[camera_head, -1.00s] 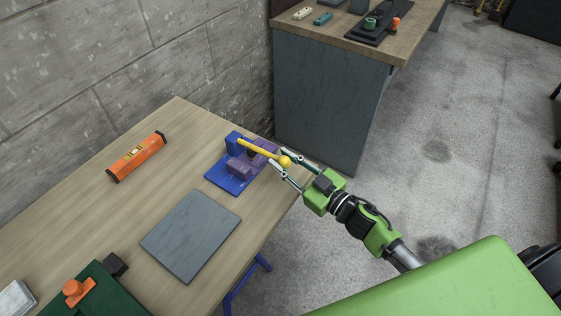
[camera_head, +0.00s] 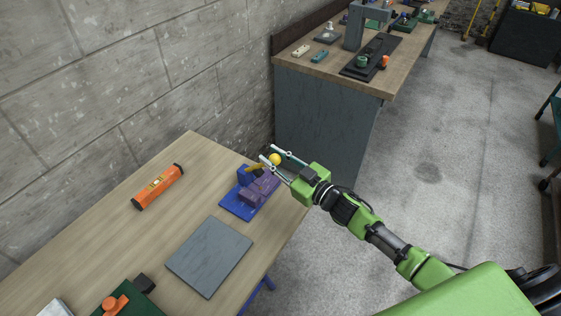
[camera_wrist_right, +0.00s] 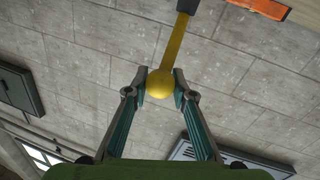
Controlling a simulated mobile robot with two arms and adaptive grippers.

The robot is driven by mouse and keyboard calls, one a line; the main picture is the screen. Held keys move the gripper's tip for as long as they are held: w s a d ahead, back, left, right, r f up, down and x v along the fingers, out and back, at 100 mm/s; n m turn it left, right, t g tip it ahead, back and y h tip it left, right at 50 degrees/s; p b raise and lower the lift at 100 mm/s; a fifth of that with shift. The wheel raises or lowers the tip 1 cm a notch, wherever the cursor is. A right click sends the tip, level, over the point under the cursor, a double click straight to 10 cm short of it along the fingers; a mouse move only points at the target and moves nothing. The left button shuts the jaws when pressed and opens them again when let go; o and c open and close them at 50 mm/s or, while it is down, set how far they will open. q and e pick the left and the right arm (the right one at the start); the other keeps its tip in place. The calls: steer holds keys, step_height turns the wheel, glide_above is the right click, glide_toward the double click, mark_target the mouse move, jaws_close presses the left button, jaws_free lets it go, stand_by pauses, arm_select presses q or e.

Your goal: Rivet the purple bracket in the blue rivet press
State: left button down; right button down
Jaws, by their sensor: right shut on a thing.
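The blue rivet press (camera_head: 236,207) stands near the right edge of the wooden table. The purple bracket (camera_head: 262,186) sits on its base, partly under the lever. The yellow lever (camera_head: 257,168) slopes up from the press to a yellow ball knob (camera_head: 275,160). My right gripper (camera_head: 270,155) is shut on this knob. In the right wrist view, the ball knob (camera_wrist_right: 159,84) sits between both fingertips and the lever (camera_wrist_right: 178,45) runs away from it. My left gripper is not in view.
An orange spirit level (camera_head: 158,187) and a grey plate (camera_head: 209,256) lie on the wooden table (camera_head: 180,225). A green fixture (camera_head: 128,300) with an orange part is at its front. A second bench (camera_head: 325,85) stands behind, near the wall.

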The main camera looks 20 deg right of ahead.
steer(key=shift+w+a+r+g+p, duration=0.25)
steer(key=shift+w+r+p, duration=0.1)
steer(key=shift+r+p, duration=0.2)
steer(key=shift+w+a+r+g+p, duration=0.2)
steer(key=shift+w+r+g+p, duration=0.15)
steer(key=shift+p, duration=0.3)
steer(key=shift+w+a+f+h+p, duration=0.1)
steer(key=shift+w+a+h+p, duration=0.05)
steer(key=shift+h+p, duration=0.2)
steer(key=shift+f, duration=0.1)
steer(key=c, duration=1.7)
jaws_free()
steer(key=shift+s, duration=0.2)
steer(key=v, duration=1.1)
steer(key=shift+s+d, duration=0.2)
steer(key=shift+d, duration=0.1)
